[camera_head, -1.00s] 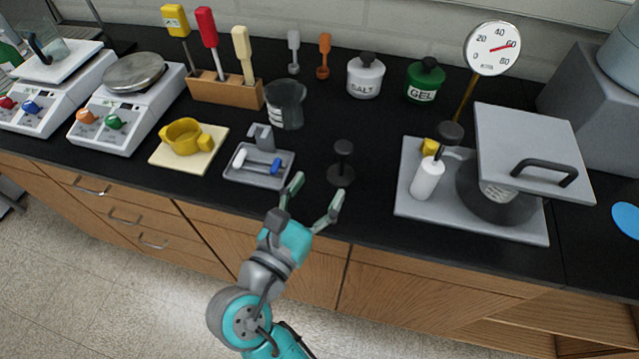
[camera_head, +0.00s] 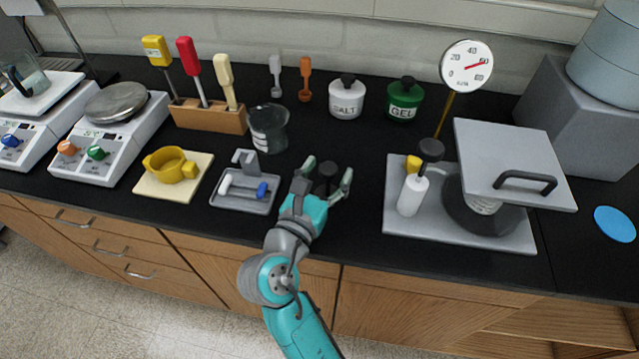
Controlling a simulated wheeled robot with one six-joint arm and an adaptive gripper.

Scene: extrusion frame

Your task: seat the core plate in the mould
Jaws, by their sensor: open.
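A dark piece with an upright black knob (camera_head: 328,171) stands on the black counter; it may be the core plate, though its label or shape does not settle this. My gripper (camera_head: 328,170) is open, with one finger on each side of the knob; I cannot tell whether either finger touches it. The gripper partly hides the dark base. A yellow cup-like part with side lugs (camera_head: 172,166) sits on a cream board (camera_head: 153,188) to the left; it may be the mould.
A grey tray (camera_head: 243,203) with small tools lies just left of my gripper, a clear beaker (camera_head: 268,128) behind it. On the right, a grey base plate (camera_head: 395,226) carries a white bottle and a dark round vessel under a square handled plate (camera_head: 510,150). A dial gauge (camera_head: 466,67) rises behind.

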